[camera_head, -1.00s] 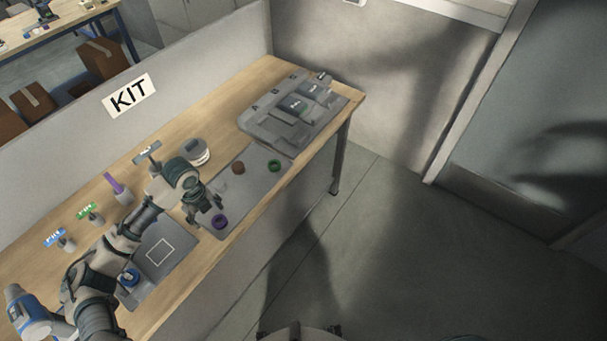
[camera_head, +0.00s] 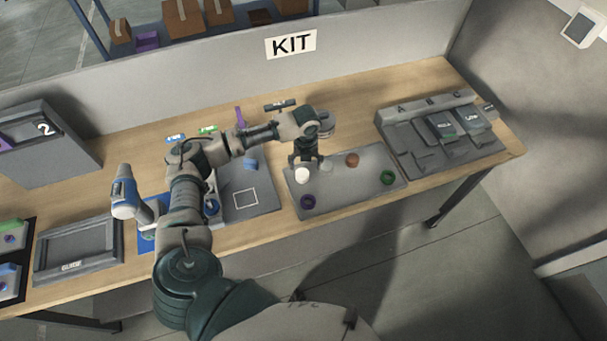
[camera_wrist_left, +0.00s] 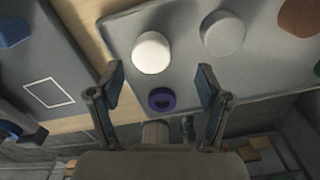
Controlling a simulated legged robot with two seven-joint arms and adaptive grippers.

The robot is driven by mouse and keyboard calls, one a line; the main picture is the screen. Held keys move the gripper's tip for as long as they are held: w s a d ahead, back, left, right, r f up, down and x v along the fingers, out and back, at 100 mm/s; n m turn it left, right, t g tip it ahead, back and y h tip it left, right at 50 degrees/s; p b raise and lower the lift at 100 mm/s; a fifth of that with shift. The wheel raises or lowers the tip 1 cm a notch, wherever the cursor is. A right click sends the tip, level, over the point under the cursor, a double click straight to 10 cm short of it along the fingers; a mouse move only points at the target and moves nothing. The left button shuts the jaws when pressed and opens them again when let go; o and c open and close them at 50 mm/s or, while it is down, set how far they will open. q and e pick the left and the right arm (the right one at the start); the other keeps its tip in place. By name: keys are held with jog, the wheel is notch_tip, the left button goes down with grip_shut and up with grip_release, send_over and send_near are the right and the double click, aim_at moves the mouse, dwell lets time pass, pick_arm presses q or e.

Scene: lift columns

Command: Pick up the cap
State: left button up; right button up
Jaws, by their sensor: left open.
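Several round caps lie on a grey mat (camera_head: 343,194). They are a white cap (camera_head: 302,175), a pale grey cap beside it, a brown cap (camera_head: 352,159), a green cap (camera_head: 387,177) and a purple ring-like cap (camera_head: 308,201). My left gripper (camera_head: 305,160) is over the mat's left part, close to the white cap. In the left wrist view, the open, empty fingers (camera_wrist_left: 160,80) frame a gap between the white cap (camera_wrist_left: 152,52) and the purple cap (camera_wrist_left: 162,99). The pale grey cap (camera_wrist_left: 222,32) is at upper right. My right gripper is out of view.
A grey rack (camera_head: 440,135) marked A, B, C stands right of the mat. A grey board (camera_head: 246,197) with a white square lies to the left. A blue-and-white tool (camera_head: 124,192), a grey tray (camera_head: 78,250) and a box marked 2 (camera_head: 45,150) are further left.

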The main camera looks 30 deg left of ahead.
aim_at(303, 174)
pick_arm(q)
jog(key=shift+s+f, duration=0.25)
jog(key=f, duration=0.4)
jog(key=shift+s+a+f, duration=0.15)
jog(key=shift+a+f, duration=0.15)
jog(key=shift+a, duration=0.1)
jog(key=shift+a+f, duration=0.2)
jog(key=shift+a, duration=0.05)
jog(key=shift+d+r, duration=0.1)
jog(key=shift+d, duration=0.05)
jog(key=c, duration=0.4)
jog(key=shift+d+r, duration=0.1)
jog(key=shift+d, duration=0.15)
jog(key=c, duration=0.8)
jog(key=shift+c, duration=0.5)
